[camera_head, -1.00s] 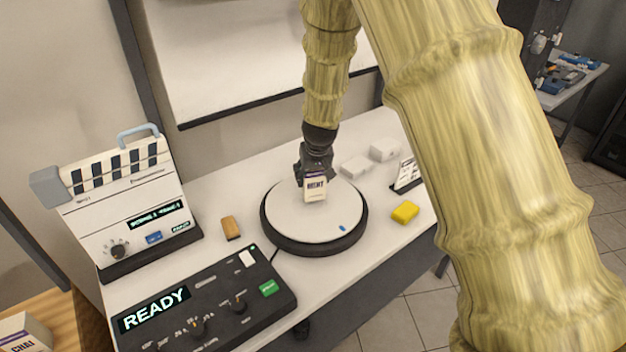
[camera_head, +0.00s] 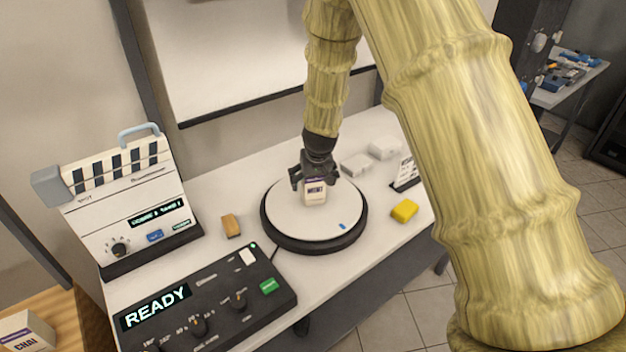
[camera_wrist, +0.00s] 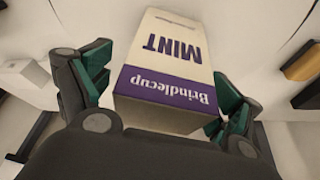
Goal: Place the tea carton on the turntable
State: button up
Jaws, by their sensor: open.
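The tea carton (camera_head: 315,191) is cream with a purple band and stands on the white top of the round turntable (camera_head: 290,222). In the wrist view the carton (camera_wrist: 165,50) reads "MINT" and "Brindlecup". My gripper (camera_head: 314,181) is open around the upper part of the carton. In the wrist view its green-padded fingers (camera_wrist: 160,105) are spread on either side, with a gap at the left. Whether the right finger touches the carton I cannot tell. The carton's underside is hidden.
A control panel (camera_head: 215,305) reading "READY" lies at the front left, with a clapperboard-like device (camera_head: 125,205) behind it. A yellow block (camera_head: 405,210) and an orange-brown block (camera_head: 231,226) flank the turntable. A chai carton (camera_head: 25,335) stands at lower left.

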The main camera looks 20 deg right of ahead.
jog(key=b+v, duration=0.1)
jog(key=v, duration=1.1)
jog(key=shift+b, duration=0.35)
dwell(1.1)
